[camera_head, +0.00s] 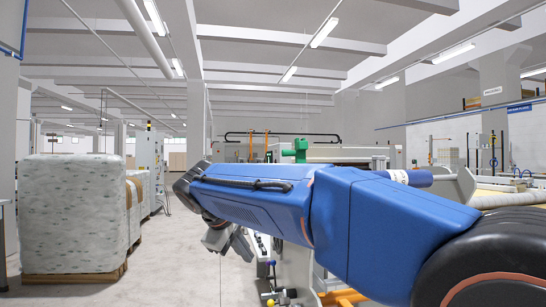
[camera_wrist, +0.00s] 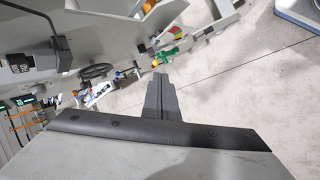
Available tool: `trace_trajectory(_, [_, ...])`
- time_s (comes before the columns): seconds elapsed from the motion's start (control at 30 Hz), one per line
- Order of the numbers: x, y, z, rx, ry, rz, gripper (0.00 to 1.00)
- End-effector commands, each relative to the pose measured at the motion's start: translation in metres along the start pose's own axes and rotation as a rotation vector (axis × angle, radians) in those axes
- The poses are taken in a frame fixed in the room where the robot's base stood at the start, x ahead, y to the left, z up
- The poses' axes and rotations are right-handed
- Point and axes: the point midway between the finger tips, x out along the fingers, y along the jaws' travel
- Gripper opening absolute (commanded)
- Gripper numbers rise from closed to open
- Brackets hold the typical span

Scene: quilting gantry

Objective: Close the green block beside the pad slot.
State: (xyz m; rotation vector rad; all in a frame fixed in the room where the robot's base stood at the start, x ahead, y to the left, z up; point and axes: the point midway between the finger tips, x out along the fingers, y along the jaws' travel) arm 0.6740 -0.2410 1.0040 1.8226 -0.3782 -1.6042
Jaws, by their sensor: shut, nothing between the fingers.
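My gripper (camera_head: 242,246) hangs at the end of my blue arm, low at the centre left of the head view. In the wrist view my gripper (camera_wrist: 159,73) shows as dark grey fingers together, with nothing between them. A small green part (camera_wrist: 170,54) lies just beyond the fingertips, close to them in the picture; I cannot tell whether they touch. Red and yellow pieces sit beside it on a grey machine. In the head view a green part (camera_head: 301,146) stands behind my arm. I cannot tell whether both are the same block. The pad slot cannot be made out.
Grey machine panels (camera_wrist: 92,65) with cables and fittings fill the upper left of the wrist view. Bare concrete floor (camera_wrist: 245,90) lies to the right. In the head view a wrapped stack (camera_head: 72,210) on a pallet stands left, with open floor (camera_head: 180,260) between.

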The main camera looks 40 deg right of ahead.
Motion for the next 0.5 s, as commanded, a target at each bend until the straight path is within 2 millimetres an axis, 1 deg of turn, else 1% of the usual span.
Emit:
trace_trajectory(0.03, [-0.002,0.024,-0.013,-0.018,-0.031,0.042,0.00])
trace_trajectory(0.07, [-0.004,0.038,-0.018,-0.028,-0.052,0.069,0.00])
trace_trajectory(0.1, [-0.007,0.057,-0.026,-0.040,-0.078,0.105,0.00])
trace_trajectory(0.17, [-0.012,0.085,-0.037,-0.057,-0.120,0.157,0.00])
trace_trajectory(0.2, [-0.015,0.103,-0.044,-0.067,-0.149,0.192,0.00])
trace_trajectory(0.27, [-0.019,0.129,-0.055,-0.080,-0.195,0.242,0.00])
trace_trajectory(0.3, [-0.023,0.145,-0.061,-0.087,-0.226,0.275,0.00])
trace_trajectory(0.5, [-0.041,0.221,-0.094,-0.104,-0.389,0.429,0.00])
